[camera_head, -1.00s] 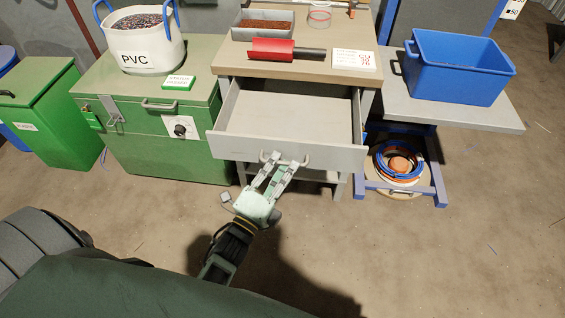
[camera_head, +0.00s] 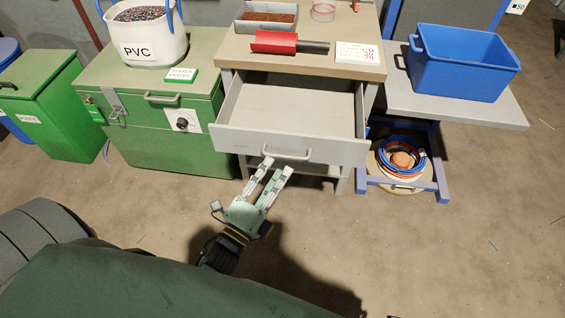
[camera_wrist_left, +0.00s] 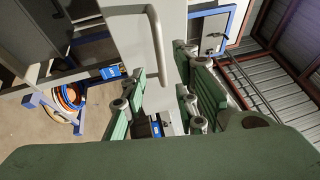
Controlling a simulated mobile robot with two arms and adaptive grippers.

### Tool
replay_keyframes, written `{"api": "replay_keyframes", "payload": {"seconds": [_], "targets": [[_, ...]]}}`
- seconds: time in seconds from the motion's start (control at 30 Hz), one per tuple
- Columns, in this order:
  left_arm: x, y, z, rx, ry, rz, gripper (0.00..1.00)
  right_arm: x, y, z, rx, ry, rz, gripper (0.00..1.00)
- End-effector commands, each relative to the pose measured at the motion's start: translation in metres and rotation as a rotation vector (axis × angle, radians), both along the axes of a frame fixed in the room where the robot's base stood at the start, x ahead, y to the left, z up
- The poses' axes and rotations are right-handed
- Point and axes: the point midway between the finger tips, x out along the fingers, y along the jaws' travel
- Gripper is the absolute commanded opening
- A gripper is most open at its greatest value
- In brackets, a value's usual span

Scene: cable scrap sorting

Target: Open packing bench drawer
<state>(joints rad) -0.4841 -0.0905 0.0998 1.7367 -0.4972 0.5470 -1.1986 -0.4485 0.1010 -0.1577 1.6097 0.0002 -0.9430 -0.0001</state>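The packing bench drawer (camera_head: 340,150) is pulled out and looks empty inside. Its bar handle (camera_head: 287,154) is on the front face. The bench (camera_head: 235,55) has a wooden top. My left gripper (camera_head: 279,166) is open, its two fingers apart just in front of and below the handle, holding nothing. In the left wrist view the handle (camera_wrist_left: 155,45) stands beyond the open left gripper (camera_wrist_left: 160,75), clear of a firm hold. My right gripper is in neither current view.
A green chest (camera_head: 150,135) stands left of the drawer, with a white PVC bag (camera_head: 165,45) on it. At right, a blue bin (camera_head: 455,75) sits on a grey table (camera_head: 490,115). A cable coil (camera_head: 425,160) lies below. Floor in front is clear.

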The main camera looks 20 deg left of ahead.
Motion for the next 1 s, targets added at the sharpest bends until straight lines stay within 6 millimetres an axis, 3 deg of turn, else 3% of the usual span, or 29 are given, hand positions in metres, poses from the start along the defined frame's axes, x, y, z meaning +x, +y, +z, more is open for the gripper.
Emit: {"api": "replay_keyframes", "payload": {"seconds": [0.2, 0.4, 1.0], "targets": [[-0.046, 0.005, -0.009, -0.002, 0.003, 0.002, 0.27, 0.000, 0.000, 0.000, 0.000, 0.001, 0.000, 0.63], [-0.068, 0.008, -0.012, -0.001, 0.002, 0.001, 0.27, -0.001, 0.000, 0.000, -0.001, 0.002, 0.000, 0.63], [-0.073, 0.008, -0.013, -0.001, 0.000, 0.001, 0.27, -0.001, 0.000, 0.000, -0.001, 0.002, 0.000, 0.63]]}}
